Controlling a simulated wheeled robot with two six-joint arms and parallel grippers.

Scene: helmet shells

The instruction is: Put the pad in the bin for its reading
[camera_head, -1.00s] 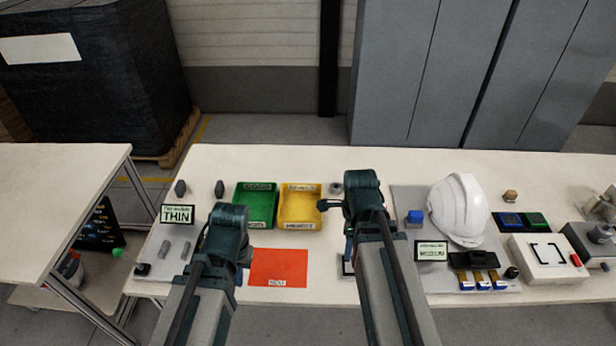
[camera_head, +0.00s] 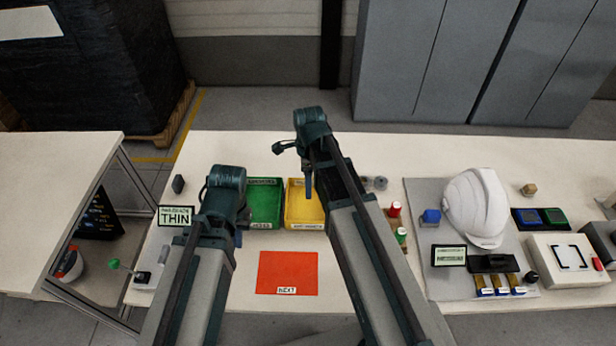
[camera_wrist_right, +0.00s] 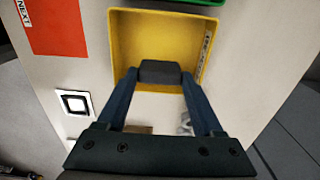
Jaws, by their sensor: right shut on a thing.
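My right gripper (camera_wrist_right: 160,73) is shut on a dark grey pad (camera_wrist_right: 161,71), held over the yellow bin (camera_wrist_right: 125,42). In the head view, my right gripper (camera_head: 308,192) hangs at that yellow bin (camera_head: 293,208), and the pad cannot be made out. The green bin (camera_head: 265,204) stands left of the yellow one. Both bins carry labels too small to read surely. A display (camera_head: 175,216) reads THIN. My left gripper (camera_head: 241,222) is beside the green bin's front left; its jaws are not clear.
An orange-red NEXT mat (camera_head: 287,272) lies in front of the bins. Another dark grey piece (camera_head: 178,184) stands at the back left. A white helmet (camera_head: 478,207), a second display (camera_head: 449,256) and a white box (camera_head: 567,258) are on the right.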

